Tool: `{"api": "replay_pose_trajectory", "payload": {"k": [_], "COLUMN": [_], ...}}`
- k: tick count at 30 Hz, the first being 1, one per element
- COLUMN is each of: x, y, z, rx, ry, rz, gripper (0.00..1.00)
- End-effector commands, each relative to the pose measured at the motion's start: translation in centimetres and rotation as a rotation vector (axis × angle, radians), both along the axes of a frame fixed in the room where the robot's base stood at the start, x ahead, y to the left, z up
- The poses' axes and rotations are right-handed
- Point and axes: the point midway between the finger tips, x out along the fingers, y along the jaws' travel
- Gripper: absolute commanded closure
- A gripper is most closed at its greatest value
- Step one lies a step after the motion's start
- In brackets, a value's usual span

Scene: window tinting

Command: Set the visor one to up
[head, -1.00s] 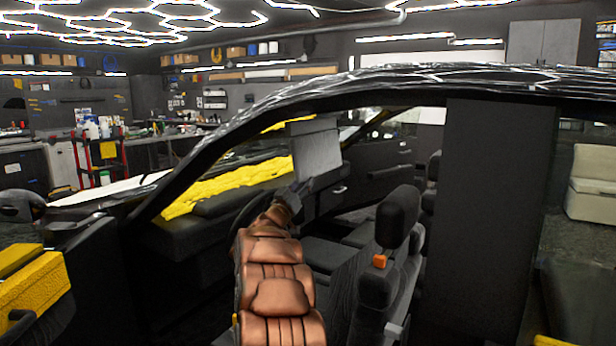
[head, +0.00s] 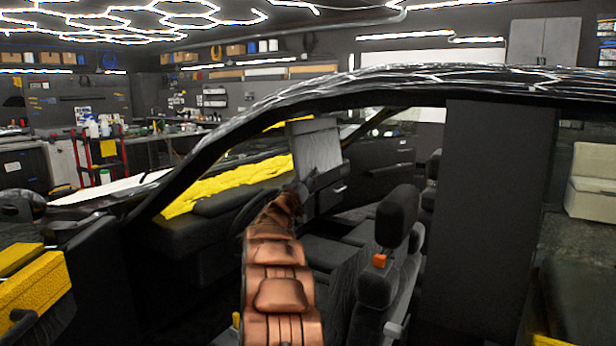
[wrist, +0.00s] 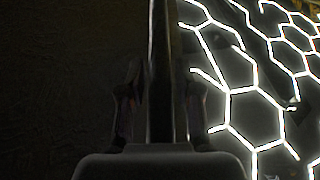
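The visor (head: 318,153) is a grey rectangular panel hanging below the front roof edge, inside the car's windscreen in the head view. It hangs down, somewhat tilted. My gripper (head: 304,184) is at its lower edge, at the end of my copper-coloured arm. In the wrist view, my gripper's two fingers (wrist: 162,105) stand apart, one on each side of a long upright dark strip (wrist: 163,60), which seems to be the visor's edge. I cannot tell whether either finger touches it.
The car's roof rail (head: 290,92) and slanted front pillar curve above and left of my arm.

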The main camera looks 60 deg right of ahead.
Motion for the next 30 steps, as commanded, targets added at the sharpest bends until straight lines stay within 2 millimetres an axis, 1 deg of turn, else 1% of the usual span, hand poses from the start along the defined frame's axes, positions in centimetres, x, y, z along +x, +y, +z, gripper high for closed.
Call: {"api": "replay_pose_trajectory", "payload": {"k": [1, 7, 8, 9, 23, 26, 30], "x": [0.0, 0.0, 0.0, 0.0, 0.0, 0.3, 1.1], "y": [0.0, 0.0, 0.0, 0.0, 0.1, 0.3, 1.2], "z": [0.0, 0.0, 0.0, 0.0, 0.0, 0.1, 0.4], "rx": [0.0, 0.0, 0.0, 0.0, 0.0, 0.0, -0.003], "ry": [0.0, 0.0, 0.0, 0.0, 0.001, 0.009, 0.036], "rz": [0.0, 0.0, 0.0, 0.0, 0.001, 0.006, 0.023], "gripper": [0.75, 0.96, 0.99, 1.0, 1.0, 1.0, 1.0]}}
